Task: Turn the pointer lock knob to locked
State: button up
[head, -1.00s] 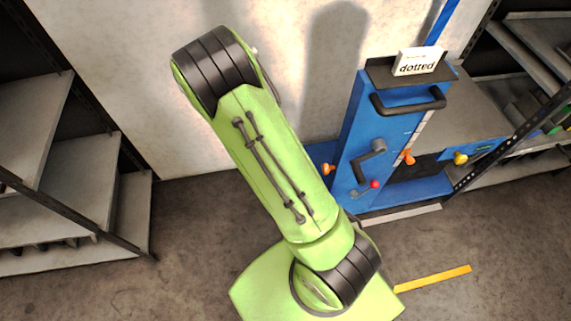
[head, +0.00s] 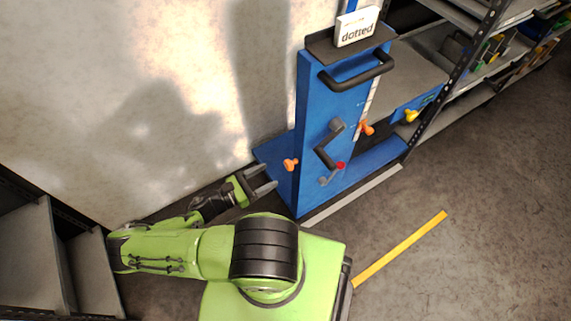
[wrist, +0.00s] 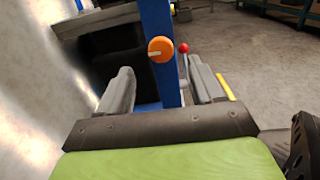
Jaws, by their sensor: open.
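An orange knob (head: 291,164) sits low on the left side of the blue upright machine (head: 312,110). In the wrist view, this orange knob (wrist: 161,49) shows a pale line across its face, pointing roughly sideways. A second orange knob (head: 367,128) is beside the white scale on the machine's right. I cannot tell from labels which is the pointer lock knob. My gripper (head: 270,178) is open and empty, just left of and slightly below the left knob, apart from it. In the wrist view the knob appears beyond and between the fingers (wrist: 160,80).
A grey crank (head: 329,145) and a red-tipped lever (head: 340,166) are on the machine's front. A black handle (head: 355,76) and a "dotted" sign (head: 357,27) are above. A yellow knob (head: 411,116) is right. Shelves (head: 455,70) stand behind right; floor in front is open.

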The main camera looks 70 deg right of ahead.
aim_at(287, 166)
jog(key=b+x, duration=0.1)
jog(key=x, duration=0.8)
jog(key=shift+s, duration=0.15)
jog(key=shift+c, duration=0.5)
jog(key=c, duration=0.9)
